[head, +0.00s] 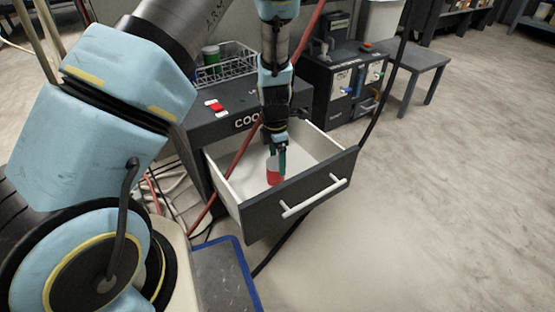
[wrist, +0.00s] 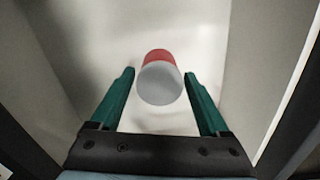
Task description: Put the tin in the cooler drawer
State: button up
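The tin (head: 274,175), red with a pale end, is inside the open cooler drawer (head: 320,190). It appears to stand on the drawer's pale floor. In the wrist view the tin (wrist: 160,80) lies between the two green fingers, with its pale end toward the camera. My gripper (wrist: 159,74) is open, with a visible gap between each finger and the tin. In the head view my gripper (head: 277,160) points down into the drawer, right at the tin, and its fingers partly cover it. The drawer is pulled out from the dark cooler cabinet (head: 205,130).
A wire basket (head: 228,68) with a green tin (head: 211,55) and a red and white item (head: 215,105) are on the cabinet top. A dark machine (head: 345,85) and a grey bench (head: 415,62) stand behind to the right. Hoses hang near the drawer. The right floor is clear.

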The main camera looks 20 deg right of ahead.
jog(key=shift+o, duration=1.3)
notch_tip(320, 180, up, 12)
jog(key=p, duration=0.5)
jog(key=s+a+r+m, duration=0.1)
jog(key=a+r+m, duration=0.4)
jog(key=a, duration=0.5)
jog(key=s+a+r+m+t, duration=0.1)
jog(key=a+r+m, duration=0.4)
jog(key=a, duration=0.5)
jog(key=s+a+r+m, duration=0.1)
jog(key=a+r+m, duration=0.5)
jog(key=a+m, duration=0.3)
jog(key=shift+s+a+t, duration=0.25)
jog(key=shift+a+t, duration=0.15)
jog(key=shift+a, duration=0.5)
